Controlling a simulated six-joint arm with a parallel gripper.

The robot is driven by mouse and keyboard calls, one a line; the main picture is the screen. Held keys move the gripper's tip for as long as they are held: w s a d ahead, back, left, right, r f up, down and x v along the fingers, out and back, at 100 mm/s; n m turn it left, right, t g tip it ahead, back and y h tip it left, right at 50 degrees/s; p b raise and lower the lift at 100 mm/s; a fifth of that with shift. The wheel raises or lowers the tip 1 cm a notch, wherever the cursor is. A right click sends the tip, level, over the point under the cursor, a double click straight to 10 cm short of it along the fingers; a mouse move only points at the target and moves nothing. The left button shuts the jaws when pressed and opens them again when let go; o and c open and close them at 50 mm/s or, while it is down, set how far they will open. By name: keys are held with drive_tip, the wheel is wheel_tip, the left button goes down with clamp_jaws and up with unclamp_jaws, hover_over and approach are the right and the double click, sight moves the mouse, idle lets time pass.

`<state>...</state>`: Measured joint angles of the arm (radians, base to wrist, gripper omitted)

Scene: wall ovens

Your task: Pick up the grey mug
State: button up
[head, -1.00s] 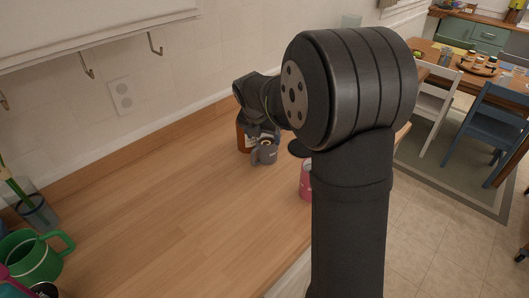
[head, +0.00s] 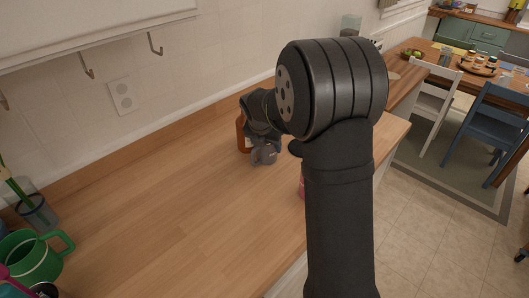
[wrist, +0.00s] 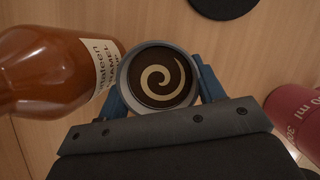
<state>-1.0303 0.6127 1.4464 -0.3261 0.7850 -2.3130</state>
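The grey mug (wrist: 160,78) stands upright on the wooden counter and holds a dark drink with a pale swirl. In the wrist view it lies between the two blue fingers of my gripper (wrist: 162,82), one on each side and close to its wall. I cannot tell whether both fingers press on it. In the head view the mug (head: 264,156) is small and partly covered by my gripper (head: 263,140). Its handle is not clear to see.
An orange-brown bottle (wrist: 45,68) stands right beside the mug on the left in the wrist view. A pink-red container (wrist: 298,118) is at the right. A dark round disc (wrist: 224,4) lies beyond. The counter's left half (head: 160,200) is mostly clear, with a green mug (head: 32,258) at its end.

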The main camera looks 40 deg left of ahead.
drive_tip(key=c, duration=0.3)
drive_tip(key=shift+r, duration=0.1)
drive_tip(key=shift+r, duration=0.15)
